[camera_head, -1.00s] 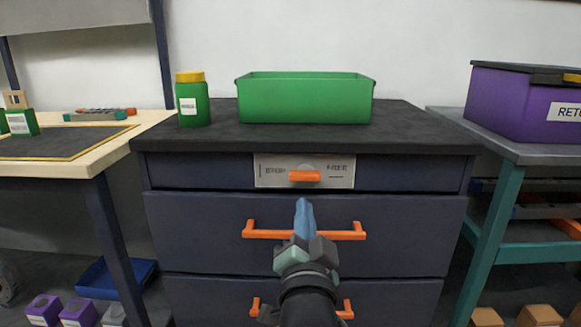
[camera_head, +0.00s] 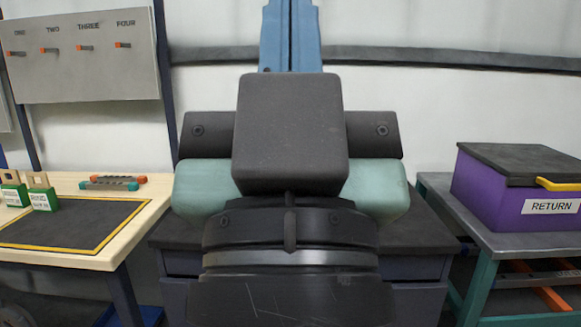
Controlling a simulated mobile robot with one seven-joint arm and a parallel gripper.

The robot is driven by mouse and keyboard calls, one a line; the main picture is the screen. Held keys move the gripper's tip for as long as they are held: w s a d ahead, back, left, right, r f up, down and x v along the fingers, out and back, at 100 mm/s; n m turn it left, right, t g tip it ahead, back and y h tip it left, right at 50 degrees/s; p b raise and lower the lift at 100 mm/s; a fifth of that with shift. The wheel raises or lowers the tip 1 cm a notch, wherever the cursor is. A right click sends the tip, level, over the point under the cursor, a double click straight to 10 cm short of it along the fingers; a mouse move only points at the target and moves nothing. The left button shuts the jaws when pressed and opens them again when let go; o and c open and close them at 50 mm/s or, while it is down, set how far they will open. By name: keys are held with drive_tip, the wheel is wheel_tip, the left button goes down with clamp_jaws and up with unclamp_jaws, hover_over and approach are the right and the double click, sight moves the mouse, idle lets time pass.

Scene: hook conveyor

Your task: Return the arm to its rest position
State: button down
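The very tips are cut off by the frame. My dark wrist and the gripper body hide most of what stands behind them.
A dark-topped drawer cabinet (camera_head: 428,232) stands behind my arm, mostly hidden. A light wooden table (camera_head: 140,222) with a pegboard (camera_head: 84,72) above it is at left. A purple RETURN bin (camera_head: 492,205) with a dark lid sits on a grey table (camera_head: 440,190) at right.

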wheel_tip(320, 180, up, 23)
drive_tip(key=p, duration=2.1)
drive_tip(key=shift+r, duration=0.15)
drive_tip(key=shift+a, duration=0.1)
